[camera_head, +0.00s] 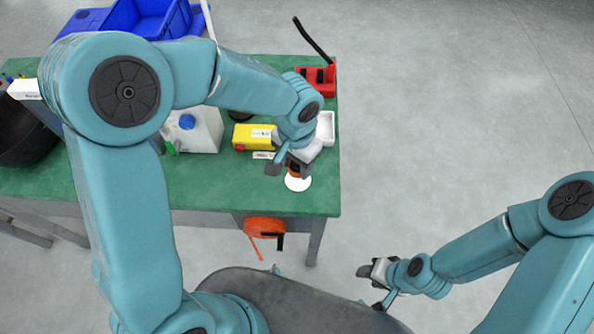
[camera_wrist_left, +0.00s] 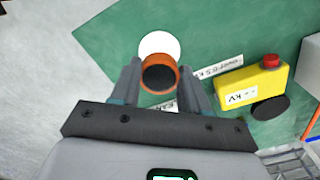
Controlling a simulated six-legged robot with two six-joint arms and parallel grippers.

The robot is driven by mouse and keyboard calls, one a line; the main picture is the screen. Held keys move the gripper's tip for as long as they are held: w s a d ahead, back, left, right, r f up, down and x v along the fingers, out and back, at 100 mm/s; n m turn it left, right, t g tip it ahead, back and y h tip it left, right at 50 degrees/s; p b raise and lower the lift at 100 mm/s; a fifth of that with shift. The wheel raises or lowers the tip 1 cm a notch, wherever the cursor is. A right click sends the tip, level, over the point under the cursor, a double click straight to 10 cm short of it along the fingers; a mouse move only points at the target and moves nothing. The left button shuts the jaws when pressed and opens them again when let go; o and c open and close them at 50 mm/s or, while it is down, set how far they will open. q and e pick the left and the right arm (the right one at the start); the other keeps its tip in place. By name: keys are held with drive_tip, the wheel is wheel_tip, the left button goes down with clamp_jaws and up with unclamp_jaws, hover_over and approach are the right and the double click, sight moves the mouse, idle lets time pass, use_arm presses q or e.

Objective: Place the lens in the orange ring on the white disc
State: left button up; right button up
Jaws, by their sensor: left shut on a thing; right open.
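My left gripper (camera_head: 284,166) is shut on the lens in the orange ring (camera_wrist_left: 158,74). In the left wrist view the dark lens with its orange rim sits between the two fingertips. The white disc (camera_head: 298,183) lies on the green table, and it also shows in the left wrist view (camera_wrist_left: 159,43) just beyond the ring. The ring overlaps the near part of the disc in that view. I cannot tell whether the ring touches the disc. My right gripper (camera_head: 374,272) is open and empty, off the table at the lower right.
The green table (camera_head: 240,195) also holds a yellow box (camera_head: 246,138) with a red button, a white container (camera_head: 203,135), a white tray (camera_head: 326,128) and a red device (camera_head: 318,76). Labels lie near the disc.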

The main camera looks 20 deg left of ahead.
sight(297, 181)
use_arm(q)
drive_tip(key=shift+f, duration=2.35)
drive_tip(key=shift+f+b, duration=0.25)
drive_tip(key=shift+b, duration=0.1)
drive_tip(key=o, duration=1)
drive_tip(key=shift+r, duration=0.1)
drive_tip(key=shift+r, duration=0.1)
wheel_tip(297, 181, up, 12)
drive_tip(key=shift+r+p, duration=0.1)
drive_tip(key=shift+p, duration=0.45)
